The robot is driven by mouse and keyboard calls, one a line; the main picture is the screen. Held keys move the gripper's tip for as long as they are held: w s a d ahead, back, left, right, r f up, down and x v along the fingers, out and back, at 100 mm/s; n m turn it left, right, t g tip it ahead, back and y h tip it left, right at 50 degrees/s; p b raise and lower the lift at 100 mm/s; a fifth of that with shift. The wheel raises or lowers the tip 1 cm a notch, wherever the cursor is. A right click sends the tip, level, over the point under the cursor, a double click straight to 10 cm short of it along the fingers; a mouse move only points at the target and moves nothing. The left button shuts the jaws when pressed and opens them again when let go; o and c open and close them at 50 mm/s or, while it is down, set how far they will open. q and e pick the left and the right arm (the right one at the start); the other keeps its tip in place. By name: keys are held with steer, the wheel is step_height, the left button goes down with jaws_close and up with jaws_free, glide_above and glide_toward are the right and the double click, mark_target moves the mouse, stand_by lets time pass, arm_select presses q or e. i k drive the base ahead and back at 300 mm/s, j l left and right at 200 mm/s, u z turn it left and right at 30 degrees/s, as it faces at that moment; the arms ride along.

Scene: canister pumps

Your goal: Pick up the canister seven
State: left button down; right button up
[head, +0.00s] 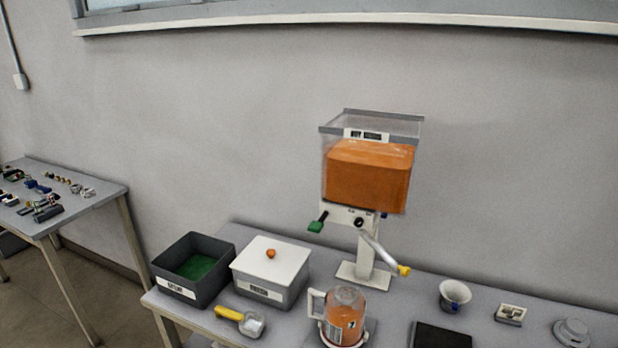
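The canister (344,311) stands at the front of the table in the head view, below the dispenser. It is a clear jar with orange contents, a pale handle on its left side and a dark mark that looks like a 7. It sits upright on a round reddish and white base, partly cut off by the bottom edge. Neither of my grippers shows in the head view.
A dispenser with an orange-filled hopper (368,178) stands behind the canister. A dark bin (209,300), a white lidded box (270,256) and a yellow-handled scoop (229,313) are to the left. A white cup (454,293) and a dark pad (441,337) are to the right.

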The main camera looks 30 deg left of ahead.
mark_target(341, 323)
steer(key=u, duration=0.7)
steer(key=i+l+u, duration=0.2)
steer(key=l, duration=0.4)
steer(key=k, duration=0.1)
